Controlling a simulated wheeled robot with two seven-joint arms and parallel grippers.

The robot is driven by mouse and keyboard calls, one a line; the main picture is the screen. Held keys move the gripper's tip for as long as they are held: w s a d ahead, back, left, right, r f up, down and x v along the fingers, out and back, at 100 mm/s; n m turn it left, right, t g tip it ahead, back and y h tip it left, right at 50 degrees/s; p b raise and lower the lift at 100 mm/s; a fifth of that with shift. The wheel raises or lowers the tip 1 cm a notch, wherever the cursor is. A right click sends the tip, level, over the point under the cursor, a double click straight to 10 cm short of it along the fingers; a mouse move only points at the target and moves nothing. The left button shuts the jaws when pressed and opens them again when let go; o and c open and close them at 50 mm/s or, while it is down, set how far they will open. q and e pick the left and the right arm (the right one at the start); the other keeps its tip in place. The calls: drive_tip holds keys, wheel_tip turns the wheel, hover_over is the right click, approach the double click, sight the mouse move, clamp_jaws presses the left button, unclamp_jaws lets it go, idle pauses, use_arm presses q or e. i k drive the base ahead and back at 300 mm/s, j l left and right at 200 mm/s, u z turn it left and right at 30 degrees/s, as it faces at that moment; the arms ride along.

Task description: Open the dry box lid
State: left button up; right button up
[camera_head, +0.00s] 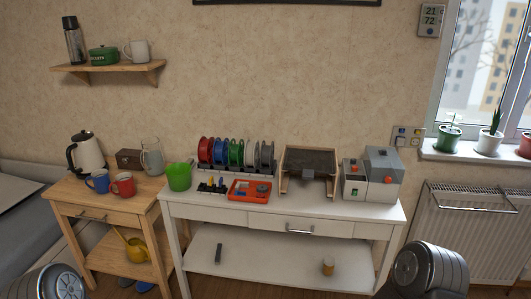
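A grey and white boxy unit (384,184) stands at the right end of the white table, and it is the likeliest dry box. It has a lower left part and a taller right part, small orange-red parts and a green detail low on the front. Its grey top looks closed, but it is too small to be sure where the lid begins. Neither of my grippers is in view. Only rounded dark arm parts of mine show at the bottom left and bottom right, well short of the box.
The white table (222,209) also holds a spool rack, an orange tray (237,194), a green cup (178,177) and a dark flat-topped frame (310,161). A wooden side table (120,205) with kettle and mugs stands left. A radiator (480,235) is on the right.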

sight(367, 160)
drive_tip(key=i+l+z, duration=0.2)
drive_tip(key=l, duration=0.3)
drive_tip(key=l+z, duration=0.2)
drive_tip(key=l, duration=0.3)
drive_tip(key=i+l+z, duration=0.15)
drive_tip(key=l, duration=0.3)
drive_tip(key=i+l+z, duration=0.2)
drive_tip(key=l, duration=0.2)
drive_tip(key=i+l+z, duration=0.2)
drive_tip(key=l, duration=0.25)
drive_tip(key=i+l+z, duration=0.2)
drive_tip(key=l, duration=0.15)
